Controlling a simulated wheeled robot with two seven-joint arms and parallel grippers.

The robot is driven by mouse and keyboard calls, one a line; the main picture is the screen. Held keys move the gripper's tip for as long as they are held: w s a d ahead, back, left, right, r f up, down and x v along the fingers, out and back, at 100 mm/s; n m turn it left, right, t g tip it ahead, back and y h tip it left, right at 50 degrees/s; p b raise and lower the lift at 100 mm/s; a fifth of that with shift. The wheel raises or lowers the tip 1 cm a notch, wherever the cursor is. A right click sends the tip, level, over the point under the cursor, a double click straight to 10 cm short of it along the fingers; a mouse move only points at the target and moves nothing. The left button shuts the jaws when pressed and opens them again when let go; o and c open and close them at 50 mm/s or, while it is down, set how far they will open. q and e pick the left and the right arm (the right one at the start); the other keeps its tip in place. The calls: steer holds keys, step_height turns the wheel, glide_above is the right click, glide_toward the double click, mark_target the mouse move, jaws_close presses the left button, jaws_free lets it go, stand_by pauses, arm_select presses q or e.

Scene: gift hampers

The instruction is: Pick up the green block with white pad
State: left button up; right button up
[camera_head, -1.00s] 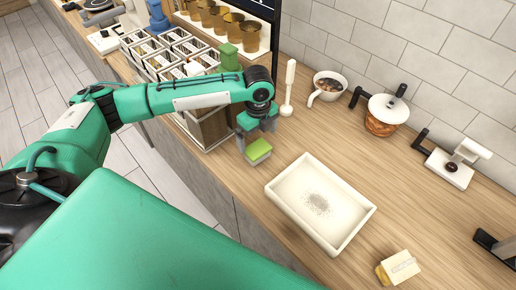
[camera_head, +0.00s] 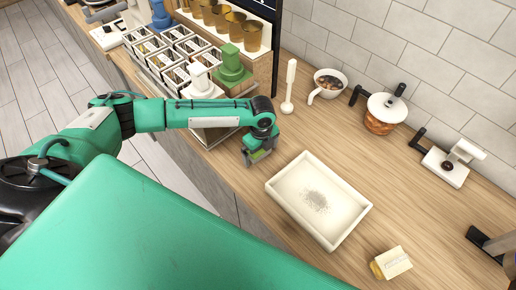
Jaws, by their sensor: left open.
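The green block with white pad (camera_head: 262,155) is on the wooden counter, left of the white tray. Only part of its green surface shows; the rest is hidden by my left gripper. My left gripper (camera_head: 257,153) is right over the block and points down, its fingers open around or beside it. I cannot tell whether the fingers touch it. My right gripper is not in view.
A shallow white tray (camera_head: 284,203) is close on the right, with a yellow and white block (camera_head: 391,263) near it. Boxed compartments (camera_head: 170,55) are at the upper left.

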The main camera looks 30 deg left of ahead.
arm_select(q)
steer(key=c, duration=1)
steer(key=shift+c, duration=0.2)
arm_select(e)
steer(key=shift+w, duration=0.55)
arm_select(q)
steer(key=shift+r, duration=0.1)
step_height(320, 180, up, 20)
steer(key=b, duration=0.5)
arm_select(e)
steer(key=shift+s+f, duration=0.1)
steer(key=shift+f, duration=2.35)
arm_select(q)
steer(key=shift+w, duration=0.1)
steer(key=shift+o, duration=0.9)
steer(key=shift+c, duration=0.3)
